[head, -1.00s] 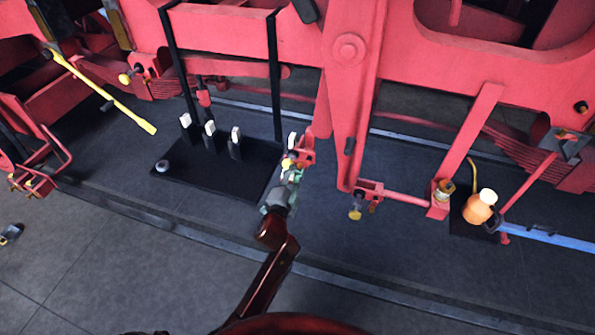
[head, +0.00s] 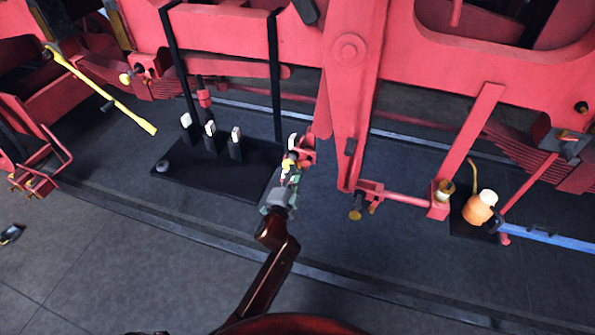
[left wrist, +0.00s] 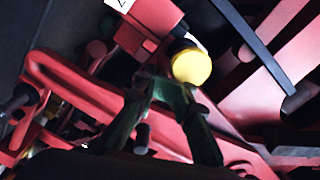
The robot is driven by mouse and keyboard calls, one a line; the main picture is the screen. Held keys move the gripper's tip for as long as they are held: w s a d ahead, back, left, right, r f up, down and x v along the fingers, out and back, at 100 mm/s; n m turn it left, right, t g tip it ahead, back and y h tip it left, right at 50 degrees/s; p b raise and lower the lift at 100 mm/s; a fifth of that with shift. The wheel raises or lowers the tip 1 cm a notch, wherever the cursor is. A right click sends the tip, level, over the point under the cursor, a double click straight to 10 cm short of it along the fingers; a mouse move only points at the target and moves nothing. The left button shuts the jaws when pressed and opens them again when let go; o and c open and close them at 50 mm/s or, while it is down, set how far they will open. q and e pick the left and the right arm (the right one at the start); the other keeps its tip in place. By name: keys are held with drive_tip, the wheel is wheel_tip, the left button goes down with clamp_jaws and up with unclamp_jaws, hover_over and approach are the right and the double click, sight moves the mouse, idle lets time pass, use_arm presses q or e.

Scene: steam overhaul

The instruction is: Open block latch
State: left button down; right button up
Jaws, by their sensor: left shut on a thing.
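The block latch, a small red fitting with a yellow round knob (left wrist: 192,66), is by the front right end of the black base plate. In the head view its red block (head: 305,150) stands beside a white-topped post (head: 293,140). My left gripper (head: 290,171) reaches it from below. In the left wrist view the dark green fingers (left wrist: 168,92) are closed in at the knob, shut on the latch. The exact contact is partly hidden by the fingers. My right gripper is not in view.
The black base plate (head: 215,182) carries several white-tipped posts to the left. A large red upright frame (head: 350,100) stands close on the right.

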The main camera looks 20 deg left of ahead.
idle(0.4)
use_arm(q)
drive_tip(key=shift+d+f, duration=0.15)
drive_tip(key=shift+f, duration=0.15)
drive_tip(key=shift+f+b, duration=0.15)
drive_tip(key=shift+b, duration=0.2)
drive_tip(key=shift+d+f+b, duration=0.5)
drive_tip(key=shift+f, duration=0.1)
drive_tip(key=shift+d+f+b, duration=0.75)
drive_tip(key=shift+f+b, duration=0.05)
drive_tip(key=shift+d, duration=0.1)
drive_tip(key=shift+d+f+b, duration=0.95)
drive_tip(key=shift+d+b, duration=0.1)
drive_tip(key=shift+b, duration=0.05)
